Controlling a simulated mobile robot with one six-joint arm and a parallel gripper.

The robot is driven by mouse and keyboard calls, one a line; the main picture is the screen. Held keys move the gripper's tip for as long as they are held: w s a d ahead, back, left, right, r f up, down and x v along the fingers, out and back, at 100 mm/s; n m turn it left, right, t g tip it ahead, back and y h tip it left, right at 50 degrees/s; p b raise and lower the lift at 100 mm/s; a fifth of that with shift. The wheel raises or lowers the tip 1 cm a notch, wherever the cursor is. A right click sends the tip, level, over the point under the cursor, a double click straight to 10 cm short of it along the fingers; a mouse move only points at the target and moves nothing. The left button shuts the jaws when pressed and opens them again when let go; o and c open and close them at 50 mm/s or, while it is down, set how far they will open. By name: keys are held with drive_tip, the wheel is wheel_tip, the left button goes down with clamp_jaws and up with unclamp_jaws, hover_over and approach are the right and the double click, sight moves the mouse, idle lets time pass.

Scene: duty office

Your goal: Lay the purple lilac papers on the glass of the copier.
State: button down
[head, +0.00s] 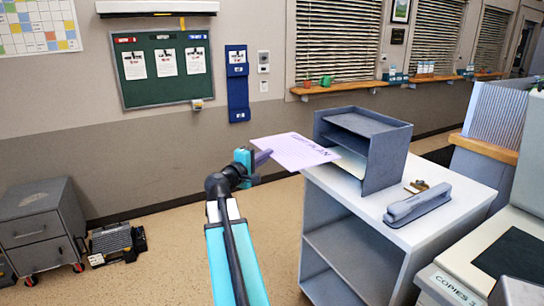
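The lilac papers (298,151), with purple print on top, are a thin flat sheet or stack, held out level in the air. They reach past the left edge of the cabinet top and overlap the desk organizer in the picture. My gripper (262,158) is at their left end and appears shut on that edge; the exact finger contact is small. The copier (438,284), with a "COPIES" label, stands at the lower right, partly cut off by the picture. Its dark glass (513,254) is bare where it shows, and a pale raised part, apparently the lid (530,165), stands behind it.
A white-topped cabinet (360,208) stands between my gripper and the copier. A drawer unit (40,228) and a dark device (113,242) are on the floor at left.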

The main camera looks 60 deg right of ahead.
drive_tip(key=shift+s+d, duration=0.2)
idle(0.3)
drive_tip(key=w+a+f+n+t+y, duration=0.4)
drive_tip(key=w+a+t, duration=0.4)
drive_tip(key=w, duration=0.4)
drive_tip(key=w+a+f+n+t+y, duration=0.35)
drive_tip(key=w+a+n+t, duration=0.4)
drive_tip(key=w, duration=0.45)
drive_tip(key=w+a+f+n+t+y, duration=0.2)
drive_tip(key=w+a+f+n+y, duration=0.15)
drive_tip(key=a, duration=0.45)
drive_tip(key=w+a+f+n+t+y, duration=0.1)
drive_tip(key=w+a+f+n+y, duration=0.2)
drive_tip(key=a, duration=0.4)
drive_tip(key=s+a+f+n+g+y, duration=0.2)
drive_tip(key=a+y, duration=0.4)
drive_tip(key=a, duration=0.5)
drive_tip(key=s+a+f+n+g+y, duration=0.2)
drive_tip(key=s+a+f+n+y, duration=0.1)
drive_tip(key=a, duration=0.8)
drive_tip(key=s+a+f+n+g+y, duration=0.2)
drive_tip(key=a+n+y, duration=0.4)
drive_tip(key=a+y, duration=0.3)
drive_tip(key=s+a+g, duration=0.1)
drive_tip(key=a, duration=0.2)
drive_tip(key=shift+s+f+n+y, duration=0.3)
drive_tip(key=shift+s+f+y, duration=0.1)
